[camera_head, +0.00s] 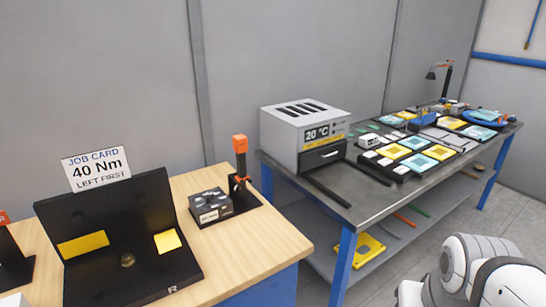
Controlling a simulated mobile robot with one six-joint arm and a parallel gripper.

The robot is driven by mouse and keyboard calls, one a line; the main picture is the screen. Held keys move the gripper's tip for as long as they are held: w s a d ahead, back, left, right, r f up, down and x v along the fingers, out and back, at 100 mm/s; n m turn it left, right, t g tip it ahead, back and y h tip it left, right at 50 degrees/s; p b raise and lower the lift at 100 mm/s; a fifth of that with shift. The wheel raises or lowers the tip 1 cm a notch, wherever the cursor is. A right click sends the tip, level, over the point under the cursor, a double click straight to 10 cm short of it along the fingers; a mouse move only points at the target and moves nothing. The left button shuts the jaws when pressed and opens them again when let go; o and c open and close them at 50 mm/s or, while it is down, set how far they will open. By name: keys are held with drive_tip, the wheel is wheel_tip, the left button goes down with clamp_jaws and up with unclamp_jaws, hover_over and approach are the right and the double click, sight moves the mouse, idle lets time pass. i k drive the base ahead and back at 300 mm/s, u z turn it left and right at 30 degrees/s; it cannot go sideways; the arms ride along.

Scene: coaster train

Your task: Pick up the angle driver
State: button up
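An upright tool (240,158) with an orange block on top and a dark, slim body stands in a black holder at the right end of the wooden bench. It may be the angle driver, but I cannot tell for sure. Another orange-topped item (3,218) is cut off at the left edge, with part of a letter on it and a black base below. White and black links of my own arm show at the bottom right, apart from both benches. My gripper's fingers are not in view.
The wooden bench (255,245) holds a black angled fixture (110,215) with a job card (96,168) reading "40 Nm LEFT FIRST", and a small dark box (211,206). A grey metal table (375,195) carries an oven-like unit (305,130) and several coloured tiles.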

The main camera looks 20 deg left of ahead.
sight(240, 146)
drive_tip(key=u, duration=0.65)
drive_tip(key=i, duration=1.1)
drive_tip(key=u, duration=1)
drive_tip(key=k, duration=0.65)
drive_tip(key=u, duration=0.1)
drive_tip(key=i, duration=0.75)
drive_tip(key=z, duration=0.15)
